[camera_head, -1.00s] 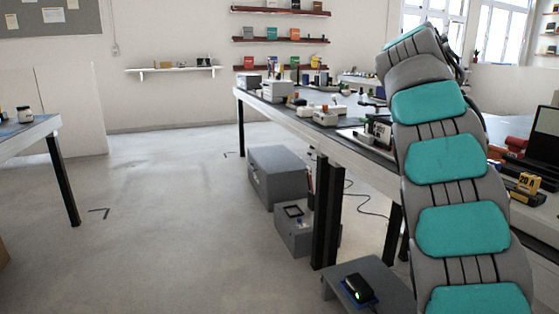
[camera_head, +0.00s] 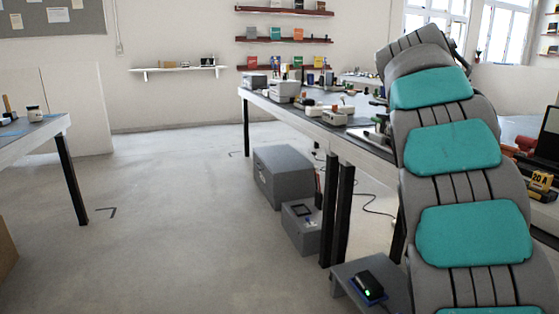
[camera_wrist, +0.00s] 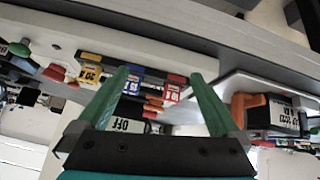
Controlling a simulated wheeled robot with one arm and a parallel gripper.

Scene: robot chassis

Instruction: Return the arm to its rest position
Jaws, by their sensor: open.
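My arm, grey with teal pads, rises along the right side of the head view and bends over at its top; its end is hidden there. In the wrist view my gripper (camera_wrist: 157,90) has two green fingers standing well apart with nothing held between them. Beyond the fingers are small blocks with coloured labels, a yellow one (camera_wrist: 90,73), a blue one (camera_wrist: 132,84) and a red one (camera_wrist: 173,90), near a pale ledge. They appear apart from the fingers, though the exact distance cannot be told.
A long workbench (camera_head: 290,112) with tools runs behind my arm. Grey boxes (camera_head: 283,172) stand under it, and a low grey stand (camera_head: 345,272) holds a black device with a green light (camera_head: 368,287). Another table (camera_head: 50,128) is at left. The floor between is clear.

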